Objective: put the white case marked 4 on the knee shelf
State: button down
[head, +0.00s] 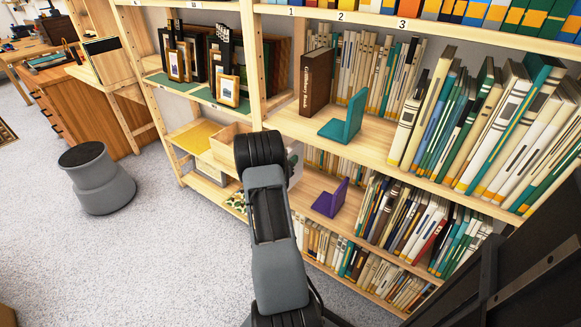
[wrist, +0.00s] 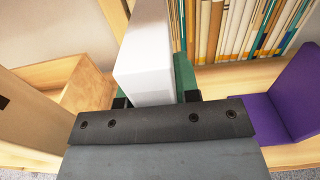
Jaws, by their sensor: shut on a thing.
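The white case (wrist: 146,60) stands upright between the fingers of my gripper (wrist: 156,98), which is shut on it. In the head view the white case (head: 295,163) shows partly at the right of my arm; the fingers are hidden behind the arm. I cannot read a 4 on it. The case is at the level of the knee shelf (head: 309,187), the board with the purple bookend (head: 330,199). The purple bookend also shows at the right in the wrist view (wrist: 285,100). Whether the case touches the board is hidden.
A wooden box (head: 226,143) stands left of my arm, and it shows at left in the wrist view (wrist: 88,85). Books (head: 400,215) fill the shelf right of the bookend. A teal bookend (head: 346,121) and a brown book (head: 316,82) stand on the board above.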

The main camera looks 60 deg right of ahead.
jog(key=shift+d+f+b, duration=0.2)
jog(key=shift+f+b, duration=0.45)
jog(key=shift+f, duration=1.05)
jog(key=shift+f, duration=0.2)
jog(key=c, duration=0.8)
grip_release()
jog(key=shift+c, duration=0.2)
